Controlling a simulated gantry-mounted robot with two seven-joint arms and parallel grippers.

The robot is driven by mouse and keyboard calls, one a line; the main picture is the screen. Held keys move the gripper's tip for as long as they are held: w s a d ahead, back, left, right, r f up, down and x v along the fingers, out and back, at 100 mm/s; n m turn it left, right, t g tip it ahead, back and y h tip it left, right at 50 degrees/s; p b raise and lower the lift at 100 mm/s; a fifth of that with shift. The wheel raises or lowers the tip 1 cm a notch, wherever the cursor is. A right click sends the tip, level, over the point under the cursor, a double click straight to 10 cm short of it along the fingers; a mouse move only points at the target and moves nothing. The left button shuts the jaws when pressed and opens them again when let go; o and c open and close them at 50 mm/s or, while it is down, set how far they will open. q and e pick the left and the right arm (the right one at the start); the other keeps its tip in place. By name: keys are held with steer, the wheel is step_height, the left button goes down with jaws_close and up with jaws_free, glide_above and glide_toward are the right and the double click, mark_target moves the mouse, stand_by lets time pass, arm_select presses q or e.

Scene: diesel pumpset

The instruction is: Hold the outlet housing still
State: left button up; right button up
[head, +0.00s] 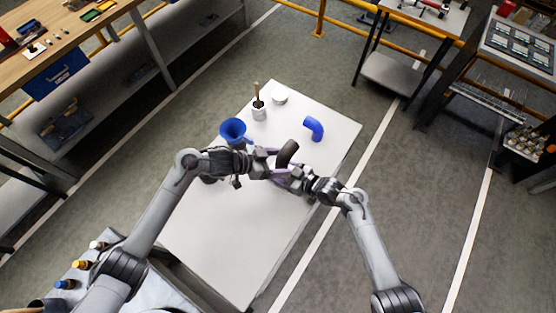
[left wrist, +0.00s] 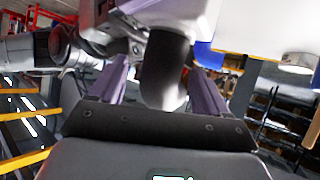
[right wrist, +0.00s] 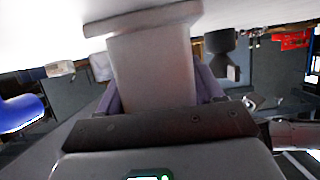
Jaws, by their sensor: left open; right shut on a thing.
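A pale grey flanged block, which looks like the outlet housing (right wrist: 150,65), stands between the purple fingers of my right gripper (right wrist: 160,90), which is shut on it. In the head view my right gripper (head: 287,173) comes in from the right and mostly hides the block. A dark curved hose (head: 287,152) rises beside both grippers. My left gripper (head: 268,164) is open, close to the right one. In the left wrist view the hose (left wrist: 165,62) stands between its spread purple fingers, with room on both sides; whether anything touches is unclear.
On the white table (head: 225,240) are a blue funnel (head: 232,129), a blue elbow pipe (head: 314,127), a cup with a brush (head: 259,109) and a white round lid (head: 280,97). The near half of the table is clear. A workbench (head: 85,50) stands at upper left.

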arm_select(q)
steer(key=v, duration=1.1)
steer(key=shift+a, duration=0.4)
steer(key=shift+r, duration=0.15)
arm_select(e)
steer(key=o, duration=1.6)
